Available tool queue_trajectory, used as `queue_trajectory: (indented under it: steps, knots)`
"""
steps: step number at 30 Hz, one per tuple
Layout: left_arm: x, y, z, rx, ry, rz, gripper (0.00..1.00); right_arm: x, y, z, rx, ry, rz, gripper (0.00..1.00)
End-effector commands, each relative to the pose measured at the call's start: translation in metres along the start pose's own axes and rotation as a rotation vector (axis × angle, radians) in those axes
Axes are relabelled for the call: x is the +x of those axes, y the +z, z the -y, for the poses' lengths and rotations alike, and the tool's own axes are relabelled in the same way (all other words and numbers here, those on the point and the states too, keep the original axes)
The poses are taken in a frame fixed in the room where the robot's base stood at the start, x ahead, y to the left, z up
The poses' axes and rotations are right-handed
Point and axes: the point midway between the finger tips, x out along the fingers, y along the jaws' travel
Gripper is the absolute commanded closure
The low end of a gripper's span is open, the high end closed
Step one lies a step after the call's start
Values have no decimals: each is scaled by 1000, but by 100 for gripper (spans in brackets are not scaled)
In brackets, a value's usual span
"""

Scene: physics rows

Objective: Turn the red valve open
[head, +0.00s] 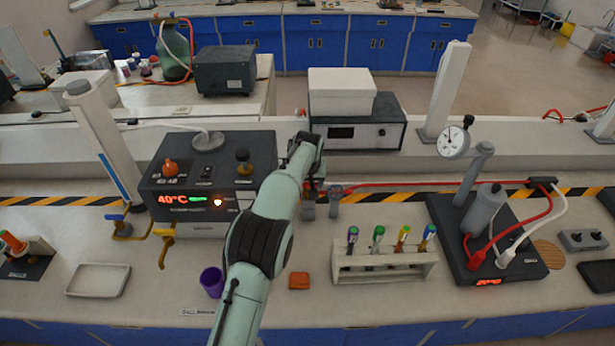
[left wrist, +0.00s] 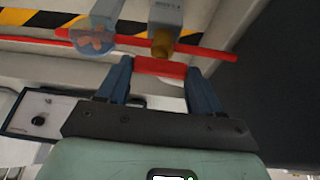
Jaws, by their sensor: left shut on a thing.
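The red valve handle (left wrist: 160,67) shows in the left wrist view as a short red bar between my blue fingers. A brass-coloured stem (left wrist: 162,43) and a grey fitting (left wrist: 165,12) are just beyond it. My left gripper (left wrist: 160,80) is shut on the handle, one finger at each end of it. In the head view, my left arm reaches forward over the bench, and the left gripper (head: 317,178) is at the red valve by the hazard stripe. My forearm and wrist partly hide the valve there. My right gripper is in neither view.
A dark heater box (head: 208,215) with a 40°C display stands left of my arm. A purple cup (head: 211,282) and an orange block (head: 299,281) are close to my arm. A tube rack (head: 385,267) stands to the right. A red hose (head: 400,184) runs right along the bench.

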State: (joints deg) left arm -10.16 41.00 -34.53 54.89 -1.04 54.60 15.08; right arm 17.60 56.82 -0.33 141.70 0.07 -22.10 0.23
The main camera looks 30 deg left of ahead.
Motion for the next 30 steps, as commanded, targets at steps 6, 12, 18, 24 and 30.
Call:
queue_trajectory:
  steps: [6,12,18,24,30]
  knots:
    - [0,0,-1,-52,-21,-4,65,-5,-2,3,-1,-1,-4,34]
    - [0,0,-1,-52,-20,-4,65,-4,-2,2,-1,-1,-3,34]
    - [0,0,-1,-51,-20,-3,8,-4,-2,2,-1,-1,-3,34]
    - [0,0,-1,-50,-20,-3,8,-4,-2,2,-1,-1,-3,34]
    - [-21,-1,-2,-50,-17,-6,8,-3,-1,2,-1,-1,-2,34]
